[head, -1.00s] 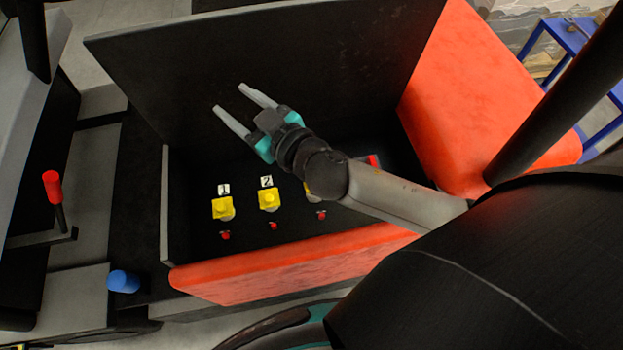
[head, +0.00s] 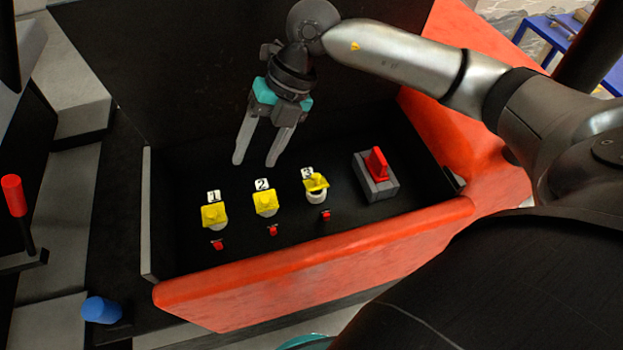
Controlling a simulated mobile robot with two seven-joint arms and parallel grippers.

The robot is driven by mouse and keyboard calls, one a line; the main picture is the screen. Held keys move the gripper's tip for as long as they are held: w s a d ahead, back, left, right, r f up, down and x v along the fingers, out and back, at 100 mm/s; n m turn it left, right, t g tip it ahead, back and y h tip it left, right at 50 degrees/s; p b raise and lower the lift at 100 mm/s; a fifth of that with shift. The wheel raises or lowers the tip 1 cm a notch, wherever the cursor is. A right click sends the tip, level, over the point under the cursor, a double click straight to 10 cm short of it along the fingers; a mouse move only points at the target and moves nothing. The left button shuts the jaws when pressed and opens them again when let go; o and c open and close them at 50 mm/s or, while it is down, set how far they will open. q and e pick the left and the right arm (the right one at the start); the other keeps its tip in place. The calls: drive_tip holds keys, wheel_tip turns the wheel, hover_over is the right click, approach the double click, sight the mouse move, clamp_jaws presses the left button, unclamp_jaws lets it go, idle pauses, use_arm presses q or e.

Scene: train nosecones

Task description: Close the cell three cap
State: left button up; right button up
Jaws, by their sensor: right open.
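The cell three cap (head: 317,182) is yellow and sits tilted up on its hinge above a white round cell neck (head: 317,197), beside the label 3 (head: 307,172). The caps of cell one (head: 213,215) and cell two (head: 265,203) lie flat and look closed. My right gripper (head: 254,163) points down, open and empty, above and behind the labels of cells one and two, to the left of the cell three cap and apart from it. My left gripper is not in view.
A grey box with a red switch handle (head: 377,165) stands right of cell three. Small red pieces (head: 326,215) lie in front of the cells. An orange front wall (head: 320,262) and a raised black lid (head: 180,75) enclose the bay. A red lever (head: 14,196) and blue knob (head: 102,309) are at left.

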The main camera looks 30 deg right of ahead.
sight(316, 176)
drive_tip(key=w+d+h+b, duration=0.15)
drive_tip(key=d+h, duration=0.45)
drive_tip(key=d, duration=0.6)
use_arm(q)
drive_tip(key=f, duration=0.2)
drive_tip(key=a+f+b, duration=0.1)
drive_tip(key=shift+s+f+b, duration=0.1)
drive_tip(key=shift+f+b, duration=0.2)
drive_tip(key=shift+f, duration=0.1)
use_arm(e)
drive_tip(key=f, duration=1.5)
drive_tip(key=shift+s+a+f, duration=0.1)
drive_tip(key=shift+s, duration=0.2)
drive_tip(key=shift+c, duration=0.4)
clamp_jaws()
